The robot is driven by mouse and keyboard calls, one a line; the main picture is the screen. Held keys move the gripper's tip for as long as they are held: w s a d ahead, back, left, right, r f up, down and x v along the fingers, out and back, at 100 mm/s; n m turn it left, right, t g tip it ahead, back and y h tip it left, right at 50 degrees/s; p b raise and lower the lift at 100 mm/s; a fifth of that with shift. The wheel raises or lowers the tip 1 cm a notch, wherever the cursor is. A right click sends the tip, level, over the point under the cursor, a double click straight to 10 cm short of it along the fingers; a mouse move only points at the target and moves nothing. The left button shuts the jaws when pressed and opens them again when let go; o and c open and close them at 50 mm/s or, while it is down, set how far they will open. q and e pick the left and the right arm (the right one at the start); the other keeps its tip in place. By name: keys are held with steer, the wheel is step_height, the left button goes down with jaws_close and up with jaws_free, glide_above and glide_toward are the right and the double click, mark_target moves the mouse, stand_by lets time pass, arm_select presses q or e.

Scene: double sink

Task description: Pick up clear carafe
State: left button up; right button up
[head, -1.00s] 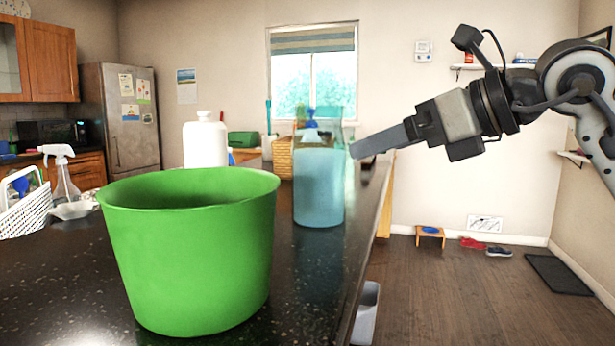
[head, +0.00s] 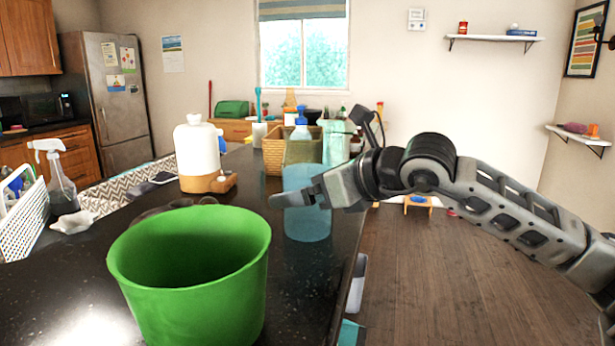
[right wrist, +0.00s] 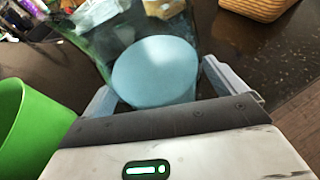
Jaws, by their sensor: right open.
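The clear carafe (head: 308,225) holds pale blue liquid and stands upright on the dark counter. My right gripper (head: 283,200) is at the carafe in the head view and covers part of its middle. In the right wrist view, the carafe (right wrist: 155,72) sits between the spread fingers of the open right gripper (right wrist: 158,90), with one finger on each side. I cannot tell whether either finger touches the glass. My left gripper is not in view.
A large green pot (head: 190,275) stands close on the left; it also shows in the right wrist view (right wrist: 30,130). A white bottle (head: 197,150) and a wicker basket (head: 273,150) stand farther back. The counter's right edge is close to the carafe, with open floor beyond.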

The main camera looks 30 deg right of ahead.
mark_target(307, 165)
steer(key=shift+w+a+f, duration=0.1)
steer(key=shift+w, duration=0.1)
steer(key=c, duration=1.4)
steer(key=shift+c, duration=0.6)
steer(key=shift+r, duration=0.2)
steer(key=shift+r, duration=0.5)
step_height(307, 165, up, 2)
steer(key=shift+r, duration=0.25)
steer(key=s+a+r+p, duration=0.2)
steer(key=s+a+r, duration=0.5)
steer(key=s, duration=0.5)
step_height(307, 165, up, 2)
steer(key=shift+a+r, duration=0.1)
steer(key=shift+a, duration=0.1)
